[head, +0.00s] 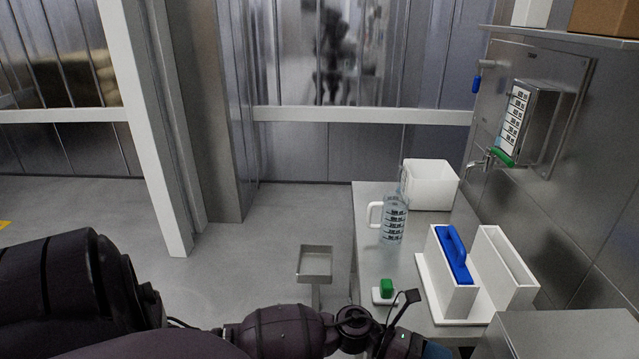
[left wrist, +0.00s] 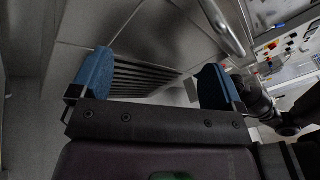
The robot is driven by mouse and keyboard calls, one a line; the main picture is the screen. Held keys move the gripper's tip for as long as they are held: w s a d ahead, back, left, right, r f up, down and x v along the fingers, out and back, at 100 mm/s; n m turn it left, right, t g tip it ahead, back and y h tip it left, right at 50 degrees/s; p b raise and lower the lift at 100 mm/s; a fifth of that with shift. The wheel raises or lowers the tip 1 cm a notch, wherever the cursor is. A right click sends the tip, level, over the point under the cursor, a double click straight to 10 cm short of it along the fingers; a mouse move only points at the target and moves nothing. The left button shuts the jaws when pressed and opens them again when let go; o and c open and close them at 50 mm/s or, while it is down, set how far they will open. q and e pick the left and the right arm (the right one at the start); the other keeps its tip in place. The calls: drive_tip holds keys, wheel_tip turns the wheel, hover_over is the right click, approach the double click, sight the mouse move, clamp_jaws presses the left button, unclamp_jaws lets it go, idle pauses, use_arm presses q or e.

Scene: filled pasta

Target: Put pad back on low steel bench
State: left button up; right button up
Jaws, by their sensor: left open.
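The steel bench (head: 413,262) stands at the right in the head view. I cannot tell for sure which thing is the pad. A small green block (head: 386,287) sits on a white base (head: 382,297) at the bench's near left edge. A blue piece with a handle (head: 455,256) stands in a white two-slot holder (head: 465,299). My left gripper (head: 425,348) is at the bottom edge of the head view, in front of the bench and partly cut off. In the left wrist view my left gripper (left wrist: 153,87) is open, with nothing between its blue fingertips.
A clear jug with a white handle (head: 394,219) and a white tub (head: 430,185) stand farther back on the bench. A small tray on a post (head: 316,263) stands left of it. A steel dispenser with a tap (head: 527,118) hangs on the right wall. Open floor lies left.

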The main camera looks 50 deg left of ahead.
use_arm(q)
drive_tip(key=s+a+f+m+t+y, duration=0.1)
drive_tip(key=s+a+f+m+y, duration=0.2)
drive_tip(key=m, duration=0.7)
drive_tip(key=s+a+f+m+t+y, duration=0.1)
drive_tip(key=s+a+f+m+y, duration=0.3)
drive_tip(key=s+m+y, duration=0.3)
drive_tip(key=s+a+f+m+t+y, duration=0.1)
drive_tip(key=s+a+f+m+y, duration=0.3)
drive_tip(key=m, duration=0.9)
drive_tip(key=s+f+y, duration=0.1)
drive_tip(key=s, duration=0.2)
drive_tip(key=shift+s+f+m+y, duration=0.2)
drive_tip(key=shift+s+m+y, duration=0.2)
